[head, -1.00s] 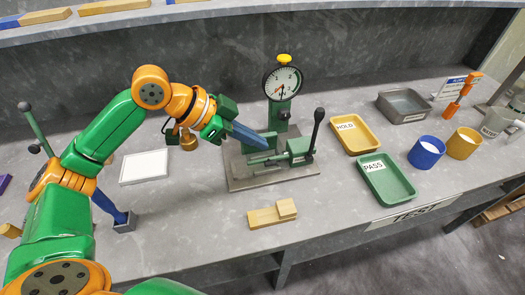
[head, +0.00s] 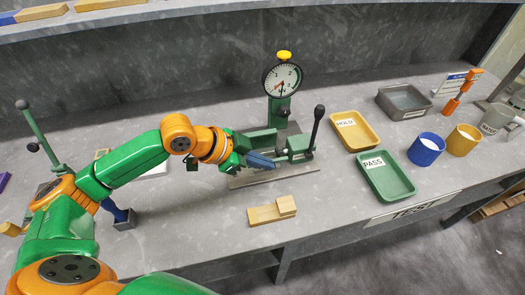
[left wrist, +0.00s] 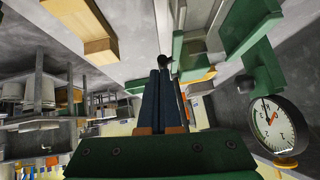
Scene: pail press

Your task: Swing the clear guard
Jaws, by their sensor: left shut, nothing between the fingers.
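The press stands on a grey base plate (head: 300,172) and has a round white dial gauge (head: 283,78) on a green column with a yellow knob on top. A green clamp block (head: 298,146) with an upright dark lever (head: 317,122) sits at its right. I cannot make out a clear guard for certain in either view. My left gripper (head: 272,164) is shut and empty, its dark blue fingers low over the front of the base plate, left of the clamp block. In the left wrist view its fingers (left wrist: 165,80) point toward the lever's dark knob; contact cannot be told. My right gripper is not in view.
A wooden block (head: 271,210) lies in front of the press. A yellow HOLD tray (head: 369,141), a green PASS tray (head: 403,184), a blue cup (head: 426,150) and a yellow cup (head: 462,142) stand at right. A grey bin (head: 404,101) is behind.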

